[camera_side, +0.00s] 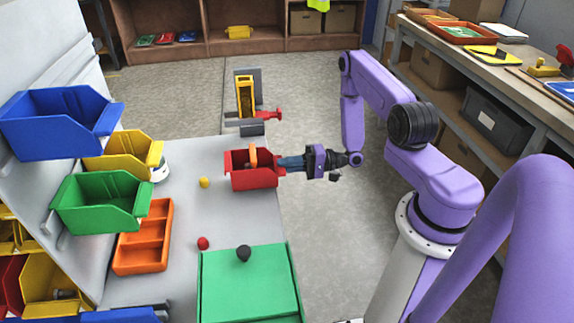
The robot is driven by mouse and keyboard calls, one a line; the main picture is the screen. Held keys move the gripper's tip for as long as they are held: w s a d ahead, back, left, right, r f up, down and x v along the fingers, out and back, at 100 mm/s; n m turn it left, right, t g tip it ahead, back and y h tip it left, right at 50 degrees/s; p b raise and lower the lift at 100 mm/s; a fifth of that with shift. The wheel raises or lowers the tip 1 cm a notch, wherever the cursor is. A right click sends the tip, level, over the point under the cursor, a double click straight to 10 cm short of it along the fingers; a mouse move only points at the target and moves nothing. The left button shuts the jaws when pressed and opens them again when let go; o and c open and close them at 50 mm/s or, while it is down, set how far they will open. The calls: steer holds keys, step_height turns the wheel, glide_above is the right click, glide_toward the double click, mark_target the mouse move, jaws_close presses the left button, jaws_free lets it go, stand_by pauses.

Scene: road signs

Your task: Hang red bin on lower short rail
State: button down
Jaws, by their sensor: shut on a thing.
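The red bin (252,180) is at the far right edge of the grey table, roughly upright, with an orange item (253,157) inside it. My gripper (280,164) reaches in from the right and is shut on the bin's right side. I cannot tell whether the bin's base touches the table. A pale panel (50,50) at the left carries a blue bin (65,130), a yellow bin (122,160) and a green bin (98,212). The lower short rail cannot be clearly picked out; bins hide much of the panel.
An orange tray (168,238), a yellow ball (204,182) and a red ball (203,243) lie on the table (190,160). A green box (250,285) with a black knob (244,253) stands in front. A yellow and red device (245,97) stands behind the red bin.

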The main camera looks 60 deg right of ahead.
steer(key=v, duration=1.2)
stand_by(0.5)
steer(key=shift+r, duration=0.1)
stand_by(1.0)
steer(key=w+a+r, duration=0.5)
steer(key=w+r, duration=0.4)
steer(key=w+a+r, duration=0.5)
steer(key=w+r, duration=0.4)
steer(key=x, duration=2.1)
steer(key=shift+a, duration=0.35)
steer(key=shift+f, duration=0.15)
stand_by(0.8)
